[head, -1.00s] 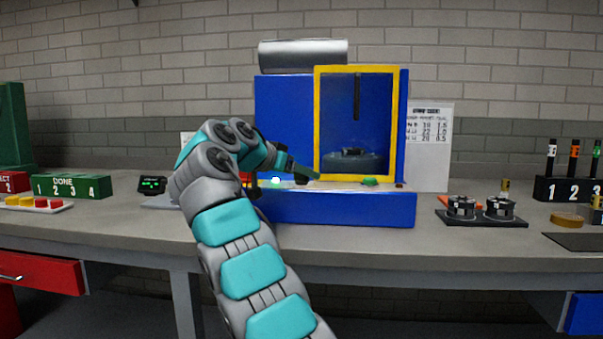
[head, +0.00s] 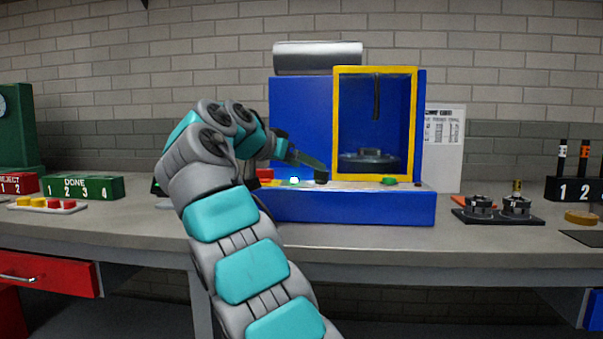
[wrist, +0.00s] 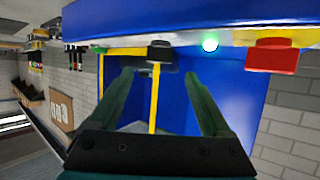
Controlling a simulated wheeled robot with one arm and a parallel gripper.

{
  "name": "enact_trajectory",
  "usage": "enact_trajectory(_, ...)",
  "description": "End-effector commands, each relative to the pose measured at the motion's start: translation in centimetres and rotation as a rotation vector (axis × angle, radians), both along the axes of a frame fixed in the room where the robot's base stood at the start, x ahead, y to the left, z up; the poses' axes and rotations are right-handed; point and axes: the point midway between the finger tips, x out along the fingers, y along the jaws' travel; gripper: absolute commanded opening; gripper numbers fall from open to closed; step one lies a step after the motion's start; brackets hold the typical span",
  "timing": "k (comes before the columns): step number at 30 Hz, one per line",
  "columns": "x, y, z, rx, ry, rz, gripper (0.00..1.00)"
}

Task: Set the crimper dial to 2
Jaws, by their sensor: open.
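The crimper (head: 300,125) is a blue machine with a yellow-framed window on the bench. Its dial looks like a small black knob (wrist: 160,50) on the front ledge, beside a lit green-white lamp (wrist: 210,44). My gripper (wrist: 160,76) is open, its two dark green fingers pointing toward the knob, which shows between their tips. I cannot tell whether they touch it. In the head view my gripper (head: 308,165) reaches the ledge from the left and partly covers the knob. The dial's numbers and setting cannot be read.
A red button-like part (wrist: 272,55) sits beyond the lamp, and a green one (head: 389,181) under the window. A printed chart (head: 444,140) stands right of the crimper. Black round fixtures (head: 497,208) stand farther right; the green DONE box (head: 75,187) is at left.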

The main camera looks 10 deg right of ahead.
Motion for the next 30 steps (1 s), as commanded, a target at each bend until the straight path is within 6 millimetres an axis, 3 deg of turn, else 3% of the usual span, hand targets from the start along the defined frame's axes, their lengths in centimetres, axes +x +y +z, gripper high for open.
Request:
enact_trajectory(9,-0.5,-0.1,0.2,0.0,0.002,-0.001,0.82)
enact_trajectory(14,-0.1,-0.8,1.0,-0.024,-0.017,0.006,0.66)
enact_trajectory(17,1.0,-2.4,3.7,-0.099,-0.07,0.032,0.54)
enact_trajectory(19,2.0,-4.1,6.7,-0.191,-0.124,0.057,0.47)
enact_trajectory(24,3.1,-7.4,15.6,-0.5,-0.254,0.119,0.47)
enact_trajectory(30,2.4,-8.8,24.1,-0.868,-0.332,0.151,0.47)
